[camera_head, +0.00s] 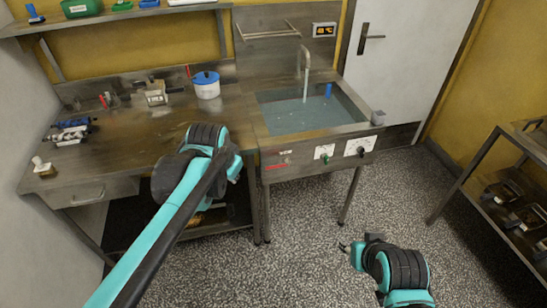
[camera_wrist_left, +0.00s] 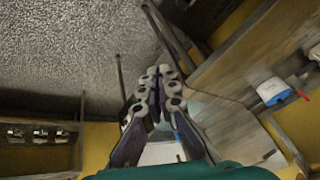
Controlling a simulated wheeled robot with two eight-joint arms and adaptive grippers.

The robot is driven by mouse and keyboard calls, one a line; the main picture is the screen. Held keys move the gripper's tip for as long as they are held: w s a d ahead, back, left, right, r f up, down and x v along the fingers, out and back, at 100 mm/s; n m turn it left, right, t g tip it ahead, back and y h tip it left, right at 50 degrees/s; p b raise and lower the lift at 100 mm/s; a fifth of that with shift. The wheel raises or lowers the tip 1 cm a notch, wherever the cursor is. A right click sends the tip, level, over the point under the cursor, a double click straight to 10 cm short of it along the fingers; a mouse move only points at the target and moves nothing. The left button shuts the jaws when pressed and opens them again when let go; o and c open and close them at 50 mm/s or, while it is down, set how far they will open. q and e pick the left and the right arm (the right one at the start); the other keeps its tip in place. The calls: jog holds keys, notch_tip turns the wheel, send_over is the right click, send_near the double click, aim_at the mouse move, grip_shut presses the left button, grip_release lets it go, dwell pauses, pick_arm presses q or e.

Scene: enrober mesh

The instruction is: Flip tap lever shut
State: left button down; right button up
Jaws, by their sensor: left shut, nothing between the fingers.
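The steel sink unit (camera_head: 312,133) stands in the middle of the head view, with a curved tap spout (camera_head: 303,65) over its water-filled basin. Its front panel carries a small red part (camera_head: 278,166) at the left and two dials. I cannot tell which part is the tap lever. My left gripper (camera_wrist_left: 158,74) is shut and empty in the left wrist view. In the head view it is mostly hidden behind my left wrist, in front of the bench, left of the sink front. My right gripper (camera_head: 345,248) is low over the floor, clear of the sink; its fingers are too small to read.
The steel bench (camera_head: 125,140) holds a white pot with a blue lid (camera_head: 207,85), a small metal container (camera_head: 155,94) and tools at the left. A blue object (camera_head: 328,90) is in the basin. A rack (camera_head: 490,180) stands at right. The floor (camera_head: 300,225) between is free.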

pick_arm(q)
jog(key=w+d+m+g+p, duration=0.1)
jog(key=w+d+m+p, duration=0.35)
jog(key=w, duration=0.95)
jog(key=w+d+f+m+g+p, duration=0.2)
jog(key=w+d+f+m+p, duration=0.2)
jog(key=w, duration=0.6)
notch_tip(320, 180, down, 4)
jog(key=shift+d+r+y+p, duration=0.2)
jog(key=shift+d+y+p, duration=0.15)
jog(key=shift+d, duration=0.65)
jog(key=shift+f+m, duration=0.1)
jog(key=shift+m, duration=0.15)
jog(key=b+x, duration=0.3)
jog(key=x, duration=1)
jog(key=shift+w+f+b, duration=0.1)
jog(key=shift+f+b, duration=0.2)
jog(key=shift+f, duration=0.1)
